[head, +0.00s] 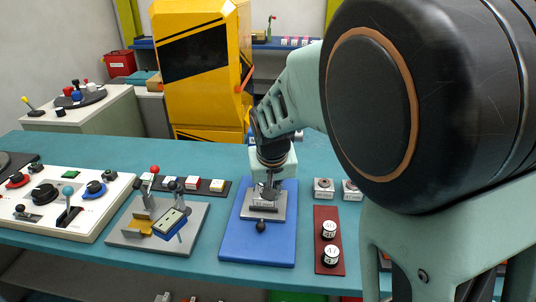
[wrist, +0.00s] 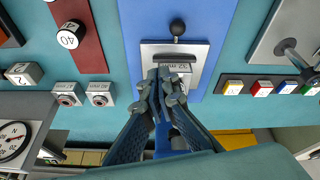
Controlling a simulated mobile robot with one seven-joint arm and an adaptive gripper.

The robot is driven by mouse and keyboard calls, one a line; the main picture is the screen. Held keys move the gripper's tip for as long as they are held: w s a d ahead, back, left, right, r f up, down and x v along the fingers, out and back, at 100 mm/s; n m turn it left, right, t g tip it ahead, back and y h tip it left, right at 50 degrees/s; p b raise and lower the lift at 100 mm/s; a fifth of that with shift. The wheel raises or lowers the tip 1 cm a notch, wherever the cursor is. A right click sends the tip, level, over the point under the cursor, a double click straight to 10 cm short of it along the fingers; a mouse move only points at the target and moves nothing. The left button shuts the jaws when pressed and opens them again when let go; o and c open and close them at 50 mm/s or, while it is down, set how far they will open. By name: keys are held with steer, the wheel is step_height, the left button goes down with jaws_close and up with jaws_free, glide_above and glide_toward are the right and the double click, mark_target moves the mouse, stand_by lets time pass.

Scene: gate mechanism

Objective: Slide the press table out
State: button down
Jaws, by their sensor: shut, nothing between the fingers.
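A grey plate (head: 281,212) with a black ball knob (head: 261,227) at its near edge lies on a blue base board (head: 246,250); it looks like the press table. In the wrist view the grey plate (wrist: 150,50) carries a paler block with lettering that reads partly "mm", and the knob (wrist: 178,27) sticks out beyond its edge. My gripper (wrist: 163,76) is shut and empty. It points down over the plate and hides part of it. In the head view my gripper (head: 269,192) is above the plate, behind the knob. I cannot tell whether it touches the plate.
Right of the blue board is a dark red strip (head: 328,212) with numbered white knobs, and small button boxes (head: 323,188) stand behind it. Left is a grey lever fixture (head: 125,237), then a white control panel (head: 58,178). A row of coloured buttons (head: 217,186) lies behind the fixture.

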steer(key=a+f+m, duration=0.1)
steer(key=a, duration=0.2)
glide_toward(260, 219)
steer(key=x, duration=0.6)
steer(key=shift+r, duration=0.1)
